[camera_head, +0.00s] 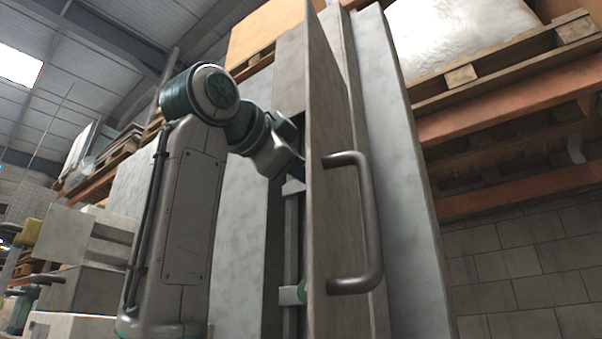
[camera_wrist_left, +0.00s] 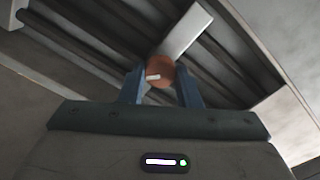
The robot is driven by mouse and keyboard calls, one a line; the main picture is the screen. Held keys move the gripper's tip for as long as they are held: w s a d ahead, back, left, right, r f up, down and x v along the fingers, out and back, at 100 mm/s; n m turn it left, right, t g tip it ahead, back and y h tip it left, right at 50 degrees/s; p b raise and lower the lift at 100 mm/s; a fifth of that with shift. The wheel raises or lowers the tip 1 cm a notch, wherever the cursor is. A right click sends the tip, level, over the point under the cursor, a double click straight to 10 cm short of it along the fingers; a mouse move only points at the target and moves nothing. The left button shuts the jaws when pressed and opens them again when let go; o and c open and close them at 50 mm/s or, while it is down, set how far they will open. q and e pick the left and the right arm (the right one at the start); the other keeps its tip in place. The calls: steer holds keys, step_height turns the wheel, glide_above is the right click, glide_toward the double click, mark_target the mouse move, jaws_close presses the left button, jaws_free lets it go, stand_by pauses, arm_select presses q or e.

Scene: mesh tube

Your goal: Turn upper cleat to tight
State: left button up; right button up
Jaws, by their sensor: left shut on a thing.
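My left gripper (camera_head: 284,150) reaches up to the gap beside the open grey door panel (camera_head: 335,200); its fingertips are hidden there in the head view. In the left wrist view my left gripper (camera_wrist_left: 161,80) has its two blue fingers on either side of a round orange-brown knob, the upper cleat (camera_wrist_left: 160,70), and is shut on it. A pale bar (camera_wrist_left: 188,32) runs from the knob up to the right. In the head view a pale block (camera_head: 292,187) shows just below the gripper. My right gripper is out of view.
The door panel's grey metal handle (camera_head: 372,225) juts out to the right of the gripper. Tall pale panels stand on both sides of the gap. Orange racking (camera_head: 510,115) with pallets is at the right.

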arm_select(q)
steer(key=shift+d+f+m+b, duration=0.1)
steer(key=shift+m+b, duration=0.3)
steer(key=shift+m, duration=1.95)
steer(key=shift+f+m+b, duration=0.1)
steer(key=shift+m+b, duration=0.25)
steer(key=shift+m, duration=2)
steer(key=o, duration=0.9)
steer(key=shift+c, duration=0.2)
steer(key=shift+o, duration=0.6)
steer(key=shift+s+r, duration=0.1)
steer(key=shift+s, duration=0.05)
